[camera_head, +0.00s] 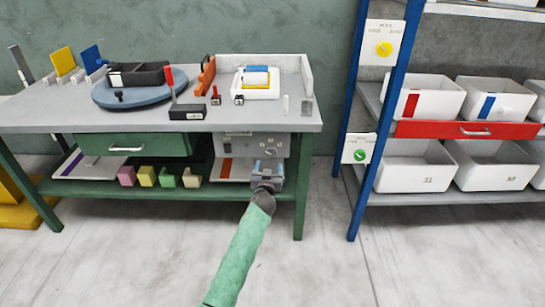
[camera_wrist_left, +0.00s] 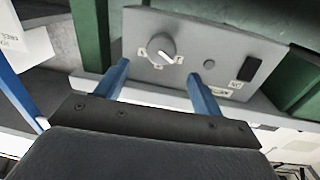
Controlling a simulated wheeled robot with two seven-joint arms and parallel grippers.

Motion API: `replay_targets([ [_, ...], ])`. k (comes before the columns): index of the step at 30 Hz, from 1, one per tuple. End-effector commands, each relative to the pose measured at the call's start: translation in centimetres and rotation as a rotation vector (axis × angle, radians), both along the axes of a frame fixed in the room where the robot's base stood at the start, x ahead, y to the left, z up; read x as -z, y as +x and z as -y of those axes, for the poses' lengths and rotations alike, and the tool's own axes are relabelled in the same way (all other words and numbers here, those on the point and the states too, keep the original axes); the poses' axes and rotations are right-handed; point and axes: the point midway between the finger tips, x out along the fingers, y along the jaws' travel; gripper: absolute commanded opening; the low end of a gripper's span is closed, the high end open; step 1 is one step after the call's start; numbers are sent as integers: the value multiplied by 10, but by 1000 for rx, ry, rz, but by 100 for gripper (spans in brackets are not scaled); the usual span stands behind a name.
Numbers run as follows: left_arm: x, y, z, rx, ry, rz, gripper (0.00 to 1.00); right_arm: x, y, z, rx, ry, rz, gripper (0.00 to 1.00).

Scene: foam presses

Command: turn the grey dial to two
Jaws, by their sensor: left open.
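The grey dial (camera_wrist_left: 161,48) is a round knob on a light grey control panel (camera_wrist_left: 225,50), with small pale labels around it that I cannot read. A white mark on its face points to the lower right in the left wrist view. In the head view the panel (camera_head: 238,144) sits under the worktop at the right. My left gripper (camera_wrist_left: 158,70) is open, its two blue fingers short of the dial and on either side of it, with nothing between them. In the head view the left gripper (camera_head: 267,172) is in front of the panel's lower edge. My right gripper is not in view.
A green drawer (camera_head: 135,145) is left of the panel, and several coloured blocks stand on the lower shelf. A blue-framed rack with bins (camera_head: 420,100) stands at right, with open floor between.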

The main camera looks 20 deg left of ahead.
Motion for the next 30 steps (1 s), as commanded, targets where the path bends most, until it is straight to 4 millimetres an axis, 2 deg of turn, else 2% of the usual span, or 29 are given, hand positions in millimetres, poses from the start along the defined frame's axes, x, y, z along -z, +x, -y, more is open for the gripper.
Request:
replay_targets([
  [15,-1,63,-13,-2,2,-1,68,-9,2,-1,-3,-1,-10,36],
  [21,0,72,-15,-2,2,-1,68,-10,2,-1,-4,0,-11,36],
  [29,0,72,-15,-2,2,-1,68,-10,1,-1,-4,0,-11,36],
  [30,0,72,-15,-2,2,-1,62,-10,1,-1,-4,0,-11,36],
])
